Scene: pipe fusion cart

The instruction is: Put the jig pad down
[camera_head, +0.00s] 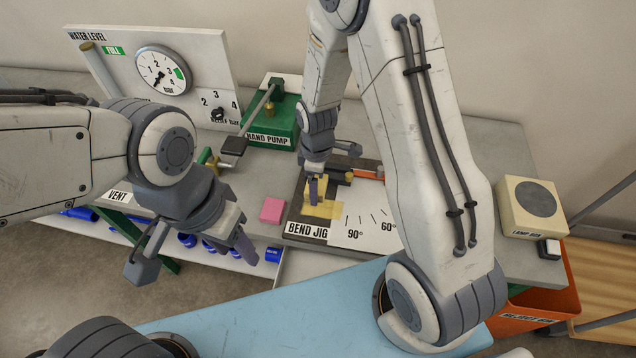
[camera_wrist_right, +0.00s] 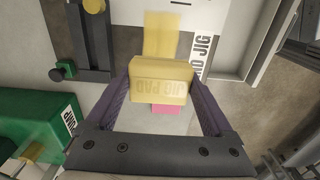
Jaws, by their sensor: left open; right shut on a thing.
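The jig pad (camera_wrist_right: 161,82) is a yellow block with its name on its face. In the right wrist view it sits between the two purple fingers of my right gripper (camera_wrist_right: 158,100), which is shut on it. In the head view the right gripper (camera_head: 317,190) and the jig pad (camera_head: 309,191) are over the bend jig (camera_head: 306,230), by a flat yellow patch (camera_head: 324,210) on the jig. Whether the pad touches the jig is unclear. My left gripper (camera_head: 240,243) is open and empty, over the bench's front edge.
A pink block (camera_head: 272,210) lies left of the jig. The green hand pump (camera_head: 270,125) and gauge panel (camera_head: 150,70) stand behind. A lamp box (camera_head: 531,205) and orange reject bin (camera_head: 540,305) are at right. Blue fittings (camera_head: 187,240) sit on a low shelf.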

